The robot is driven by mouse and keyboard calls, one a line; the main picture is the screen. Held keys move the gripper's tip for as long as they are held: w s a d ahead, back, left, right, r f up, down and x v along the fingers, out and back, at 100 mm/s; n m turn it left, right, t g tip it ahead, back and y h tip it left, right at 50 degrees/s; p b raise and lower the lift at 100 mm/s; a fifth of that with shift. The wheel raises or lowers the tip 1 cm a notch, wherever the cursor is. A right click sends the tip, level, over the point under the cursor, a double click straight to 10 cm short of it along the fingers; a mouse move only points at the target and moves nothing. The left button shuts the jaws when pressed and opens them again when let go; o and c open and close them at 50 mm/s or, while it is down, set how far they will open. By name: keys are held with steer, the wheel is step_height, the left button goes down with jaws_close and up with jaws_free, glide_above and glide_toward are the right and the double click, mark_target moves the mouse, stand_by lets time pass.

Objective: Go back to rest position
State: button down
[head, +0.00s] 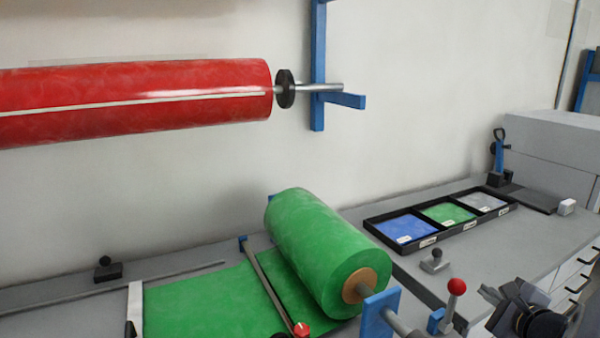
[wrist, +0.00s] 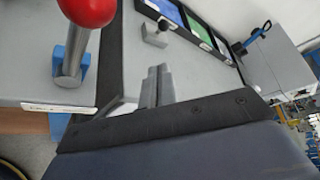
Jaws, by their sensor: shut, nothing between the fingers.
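My gripper (head: 489,294) shows at the lower right of the head view, just right of a red-knobbed lever (head: 455,290) and above the bench. In the wrist view its two grey fingers (wrist: 158,72) are together, with nothing between them. The lever's red ball (wrist: 88,10) stands at the upper left of that view, apart from the fingers. Part of my arm is cut off by the lower edge of the head view.
A green film roll (head: 320,245) lies on the bench, left of my gripper. A red roll (head: 140,98) hangs on the wall. Drawers (head: 575,275) are at right.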

steer(key=shift+a+r+m+g+y+p, duration=0.25)
steer(key=shift+m+p, duration=0.35)
steer(key=shift+p, duration=1.45)
steer(key=p, duration=0.1)
steer(key=f+y+p, duration=0.1)
steer(key=p, duration=0.1)
steer(key=shift+w+d+f+m+g, duration=0.15)
steer(key=shift+d+f+m+g, duration=0.1)
steer(key=shift+d+m, duration=0.15)
